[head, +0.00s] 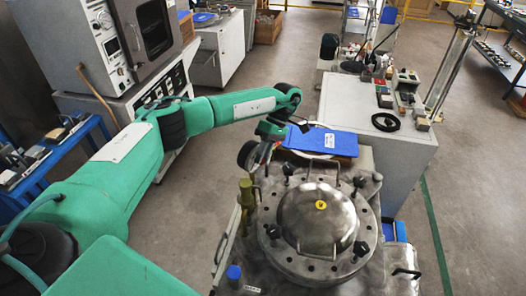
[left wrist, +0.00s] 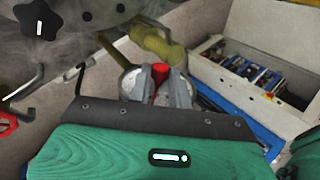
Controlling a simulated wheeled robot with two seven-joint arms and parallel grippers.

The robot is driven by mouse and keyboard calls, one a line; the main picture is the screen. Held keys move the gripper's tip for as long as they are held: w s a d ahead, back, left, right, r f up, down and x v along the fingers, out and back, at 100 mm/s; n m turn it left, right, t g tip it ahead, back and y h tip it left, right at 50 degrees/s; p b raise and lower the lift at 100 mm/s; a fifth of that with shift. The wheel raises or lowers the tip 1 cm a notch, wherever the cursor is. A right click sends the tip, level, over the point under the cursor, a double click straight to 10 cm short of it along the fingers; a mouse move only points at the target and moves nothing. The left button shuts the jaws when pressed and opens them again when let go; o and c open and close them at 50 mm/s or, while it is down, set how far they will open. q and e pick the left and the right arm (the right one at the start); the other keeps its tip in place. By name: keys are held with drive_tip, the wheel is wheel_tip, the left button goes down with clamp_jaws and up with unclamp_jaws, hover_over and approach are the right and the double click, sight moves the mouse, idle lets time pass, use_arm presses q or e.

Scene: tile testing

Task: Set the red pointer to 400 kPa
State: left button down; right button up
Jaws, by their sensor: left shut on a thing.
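A dark-rimmed round gauge (head: 248,154) stands at the left of the steel pressure vessel, seen nearly edge-on in the head view. My left gripper (head: 268,148) is right at its face. In the left wrist view my left gripper (left wrist: 161,84) is shut on a red piece, the red pointer (left wrist: 160,72), which shows between the fingertips. Pale round edges of the gauge (left wrist: 130,83) show beside the fingers. The fingers hide most of the dial, so I cannot read its scale or the pointer's setting. My right gripper is not in view.
The domed vessel lid (head: 320,212) with black knobs lies just right of the gauge. A brass valve (head: 246,192) stands below the gauge. A blue folder (head: 322,140) lies behind the vessel. A white cabinet (head: 375,112) with small parts stands behind right.

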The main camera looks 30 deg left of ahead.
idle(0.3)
use_arm(q)
drive_tip(key=c, duration=1.3)
unclamp_jaws()
drive_tip(key=shift+w, duration=0.1)
drive_tip(key=v, duration=1.3)
drive_tip(key=shift+w+r, duration=0.25)
drive_tip(key=shift+r, duration=0.05)
